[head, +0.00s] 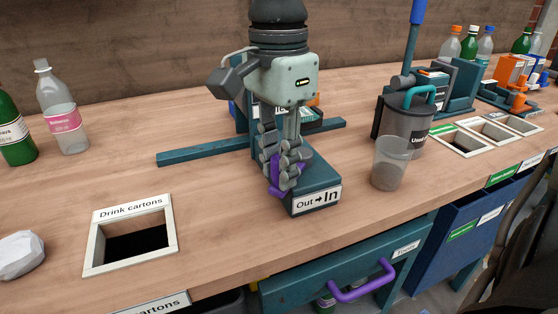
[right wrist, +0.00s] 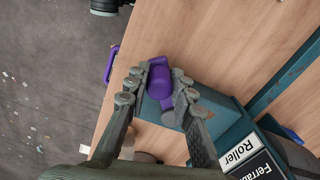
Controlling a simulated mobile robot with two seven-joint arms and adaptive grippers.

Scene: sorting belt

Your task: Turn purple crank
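The purple crank (head: 275,182) is on the front of a teal machine whose block carries an "Out → In" label (head: 317,200). In the right wrist view its purple grip (right wrist: 160,83) shows between my fingers. My right gripper (head: 285,172) reaches down from above, in front of the machine, and hides much of the crank. In the right wrist view the fingers of my right gripper (right wrist: 158,92) lie close against both sides of the purple grip. They look shut on it. My left gripper is not in view.
A clear cup (head: 389,165) stands right of the machine, with a grey jug (head: 408,125) behind it. A framed "Drink cartons" opening (head: 104,235) and bottles (head: 62,115) are to the left. A purple drawer handle (head: 362,284) sticks out below the bench edge.

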